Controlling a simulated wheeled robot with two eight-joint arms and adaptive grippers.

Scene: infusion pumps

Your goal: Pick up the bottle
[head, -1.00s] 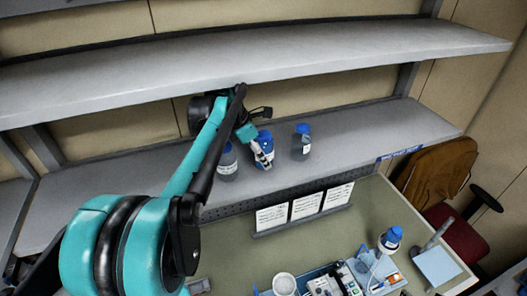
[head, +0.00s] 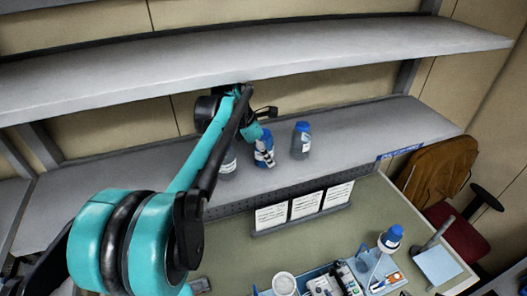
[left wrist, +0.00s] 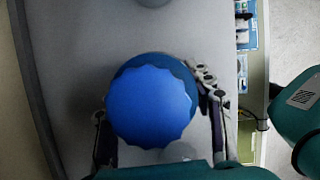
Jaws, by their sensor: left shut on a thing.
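A bottle with a blue cap (head: 266,134) stands on the lower shelf, between two other bottles. My left gripper (head: 265,153) has its fingers around this bottle and is shut on it. In the left wrist view the big blue cap (left wrist: 152,103) fills the middle, with one finger on each side; the cap hides most of the bottle's body. Lift off the shelf cannot be made out. My right gripper is not in view.
A clear bottle (head: 228,166) stands close on the left, partly behind my arm; another blue-capped bottle (head: 301,142) stands on the right. The upper shelf (head: 330,55) hangs above. The desk (head: 235,245) below holds a tray and a further blue-capped bottle (head: 391,238).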

